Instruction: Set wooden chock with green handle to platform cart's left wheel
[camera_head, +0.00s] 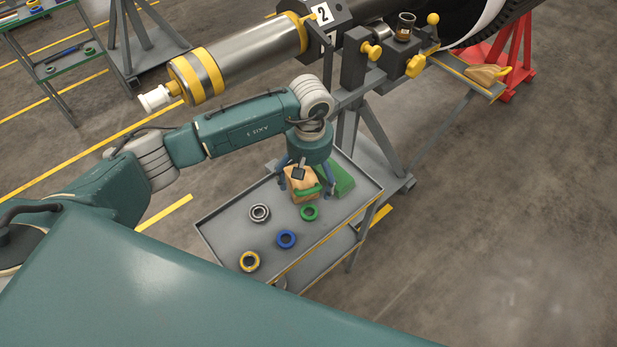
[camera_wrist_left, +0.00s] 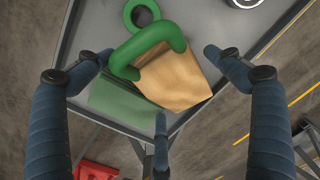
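The wooden chock with green handle (camera_head: 302,192) is at the tray cart's far end, beneath my left gripper (camera_head: 306,176). In the left wrist view the chock (camera_wrist_left: 176,82) shows its tan wooden face and thick green handle (camera_wrist_left: 148,46). The three blue fingers of my left gripper (camera_wrist_left: 158,78) are spread around the chock. They look apart from the wood; whether one touches the handle is unclear. My right gripper is not in view. I cannot identify the platform cart or its left wheel in these views.
A yellow-handled wooden chock (camera_head: 484,76) sits on a shelf at right. A large rotor stand (camera_head: 350,100) stands behind. Floor at right is clear.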

